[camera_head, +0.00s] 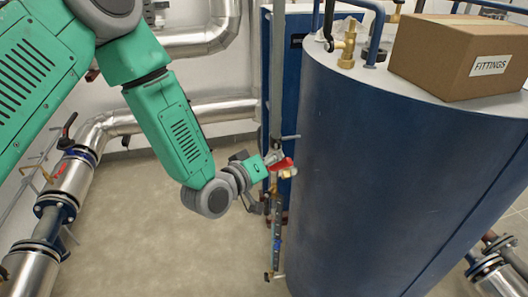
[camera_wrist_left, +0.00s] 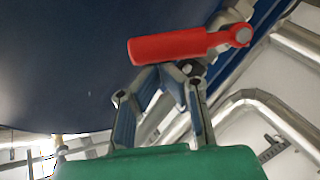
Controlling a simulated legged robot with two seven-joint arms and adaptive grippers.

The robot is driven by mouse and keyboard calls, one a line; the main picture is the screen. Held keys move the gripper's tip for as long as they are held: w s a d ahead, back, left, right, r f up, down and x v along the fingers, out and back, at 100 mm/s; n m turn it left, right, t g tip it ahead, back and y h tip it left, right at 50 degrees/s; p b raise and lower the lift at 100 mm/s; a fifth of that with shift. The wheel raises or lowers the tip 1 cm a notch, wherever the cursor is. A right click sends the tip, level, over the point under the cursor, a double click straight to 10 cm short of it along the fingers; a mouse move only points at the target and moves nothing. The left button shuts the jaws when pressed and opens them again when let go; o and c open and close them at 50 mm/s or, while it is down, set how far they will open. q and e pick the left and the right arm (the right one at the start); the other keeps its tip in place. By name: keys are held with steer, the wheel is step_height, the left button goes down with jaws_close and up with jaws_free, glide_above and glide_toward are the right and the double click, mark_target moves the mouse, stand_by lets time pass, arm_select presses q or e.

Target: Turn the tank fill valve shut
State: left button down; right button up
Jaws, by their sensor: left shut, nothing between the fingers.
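The tank fill valve's red lever handle (camera_head: 283,164) is on the thin vertical pipe beside the blue tank (camera_head: 390,160). In the left wrist view the red handle (camera_wrist_left: 175,47) lies crosswise, nearly level, with its grey pivot (camera_wrist_left: 238,36) at its right end. My left gripper (camera_head: 268,158) is right at the handle in the head view. In the left wrist view its fingers (camera_wrist_left: 172,72) are shut and empty, their tips at the handle's lower edge. I cannot tell whether they touch it. The valve body is partly hidden. My right gripper is not in view.
A cardboard box marked FITTINGS (camera_head: 460,60) and a brass valve (camera_head: 347,45) are on top of the tank. Insulated metal pipes (camera_head: 190,118) run along the wall and left side. The floor (camera_head: 165,230) below my left arm is clear.

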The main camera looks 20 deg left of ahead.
mark_target(285, 166)
arm_select(q)
steer(key=shift+s+d+f+m+y, duration=0.2)
steer(key=shift+d+f+m+y, duration=0.3)
steer(key=shift+m, duration=0.5)
steer(key=shift+d+f+m, duration=0.2)
steer(key=shift+d+m, duration=0.1)
steer(key=shift+d, duration=0.15)
steer(key=shift+s+d+f+m, duration=0.1)
steer(key=shift+d+f+m, duration=0.1)
steer(key=shift+d+m, duration=0.1)
steer(key=shift+s+d+f+m+y+b, duration=0.15)
steer(key=shift+f+m, duration=0.1)
steer(key=shift+f, duration=0.3)
steer(key=shift+d+f+m+y+b, duration=0.1)
steer(key=shift+d+f+m+b, duration=0.15)
steer(key=shift+f, duration=0.25)
steer(key=shift+s+d+f+m+y+b, duration=0.15)
steer(key=shift+f+m, duration=0.15)
steer(key=shift+f, duration=0.25)
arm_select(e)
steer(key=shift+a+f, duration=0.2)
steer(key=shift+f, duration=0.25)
arm_select(q)
steer(key=shift+a, duration=0.25)
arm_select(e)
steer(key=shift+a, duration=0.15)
